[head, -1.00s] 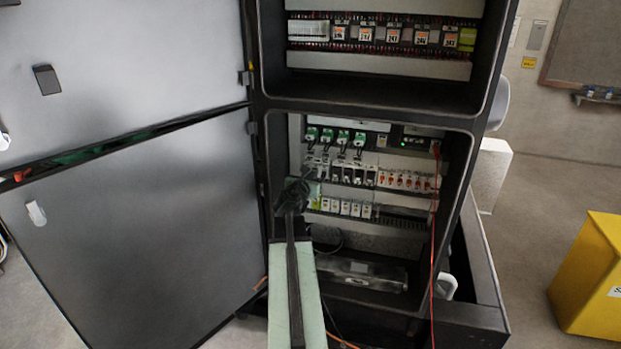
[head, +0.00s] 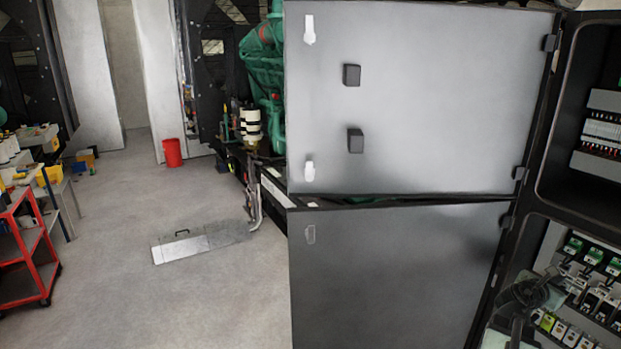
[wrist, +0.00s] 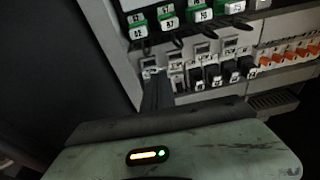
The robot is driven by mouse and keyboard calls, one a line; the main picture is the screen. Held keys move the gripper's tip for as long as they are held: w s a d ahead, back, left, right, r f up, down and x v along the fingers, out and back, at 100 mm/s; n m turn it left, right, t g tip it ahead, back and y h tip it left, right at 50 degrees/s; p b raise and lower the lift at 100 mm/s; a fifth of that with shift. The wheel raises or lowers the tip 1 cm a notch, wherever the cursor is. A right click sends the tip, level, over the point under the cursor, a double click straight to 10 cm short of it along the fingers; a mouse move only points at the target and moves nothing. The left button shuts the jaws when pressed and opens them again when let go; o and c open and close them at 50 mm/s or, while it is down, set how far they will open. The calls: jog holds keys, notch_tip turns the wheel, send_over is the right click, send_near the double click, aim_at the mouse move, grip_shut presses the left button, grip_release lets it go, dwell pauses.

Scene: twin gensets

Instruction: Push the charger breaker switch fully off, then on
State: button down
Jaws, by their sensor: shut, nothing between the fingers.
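In the wrist view my gripper (wrist: 156,88) is shut and empty. Its dark tip is up against, or just in front of, the left end of a row of breakers (wrist: 233,72) with black levers. I cannot tell whether it touches a switch. Which one is the charger breaker cannot be read, and the tip hides part of the leftmost breakers. In the head view the same breaker row (head: 600,303) shows at the lower right edge, partly cut off, with my gripper (head: 545,283) blurred in front of its left side.
Green-topped modules (wrist: 200,14) sit above the breakers, and orange-levered switches (wrist: 290,54) lie to their right. The open cabinet doors (head: 420,90) stand left of the cabinet. A red cart (head: 28,245), a red bucket (head: 173,153) and a metal plate (head: 190,247) stand or lie on otherwise open floor.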

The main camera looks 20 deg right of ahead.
jog(key=w+d+f+b, duration=0.1)
jog(key=d+f+b, duration=0.4)
jog(key=b, duration=0.1)
jog(key=shift+f, duration=0.4)
